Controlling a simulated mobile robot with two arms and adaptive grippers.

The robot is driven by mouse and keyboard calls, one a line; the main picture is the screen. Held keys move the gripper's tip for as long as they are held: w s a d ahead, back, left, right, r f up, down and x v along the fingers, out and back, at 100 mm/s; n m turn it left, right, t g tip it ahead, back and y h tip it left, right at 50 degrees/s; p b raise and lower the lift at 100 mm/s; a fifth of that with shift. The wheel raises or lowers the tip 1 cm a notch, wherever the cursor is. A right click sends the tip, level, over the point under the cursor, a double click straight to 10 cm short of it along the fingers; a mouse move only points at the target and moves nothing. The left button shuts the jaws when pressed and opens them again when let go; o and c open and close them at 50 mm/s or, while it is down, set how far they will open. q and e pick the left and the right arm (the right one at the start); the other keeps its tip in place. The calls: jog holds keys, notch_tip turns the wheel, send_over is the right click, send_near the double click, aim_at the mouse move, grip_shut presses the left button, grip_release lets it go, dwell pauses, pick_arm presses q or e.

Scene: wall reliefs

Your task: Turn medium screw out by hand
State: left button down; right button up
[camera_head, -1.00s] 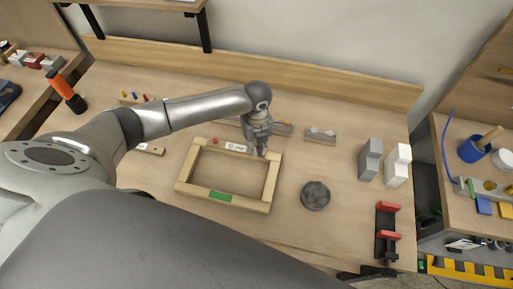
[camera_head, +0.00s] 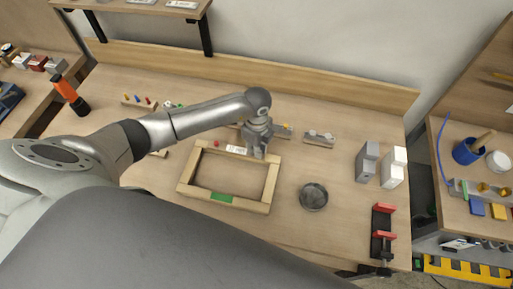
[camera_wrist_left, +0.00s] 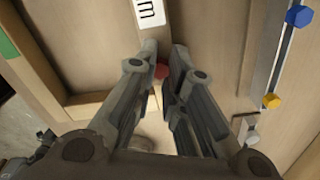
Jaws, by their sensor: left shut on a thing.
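A wooden frame (camera_head: 232,202) lies on the workbench, with a white label (camera_head: 237,150) on its far bar and a green patch on its near bar. A red screw head (camera_head: 216,143) shows at its far left corner. My left gripper (camera_head: 257,153) points down at the far right corner. In the left wrist view its fingers (camera_wrist_left: 162,68) are shut on another red screw head (camera_wrist_left: 161,72), next to a label (camera_wrist_left: 149,13) showing an "m". The screw's shaft is hidden. My right gripper is out of view.
Behind the gripper lies a rail (camera_head: 283,131) with coloured heads; the wrist view shows a blue one (camera_wrist_left: 299,16) and a yellow one (camera_wrist_left: 271,101). A round grey dish (camera_head: 313,197), grey and white blocks (camera_head: 393,168) and a red-black clamp (camera_head: 383,222) stand to the right.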

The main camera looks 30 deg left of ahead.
pick_arm(q)
jog(key=shift+r+n+p, duration=0.2)
jog(key=shift+n+p, duration=0.55)
jog(key=shift+n, duration=0.35)
jog(key=shift+n+p, duration=0.5)
jog(key=shift+n, duration=0.7)
jog(key=shift+f+n, duration=0.2)
jog(key=shift+n, duration=0.1)
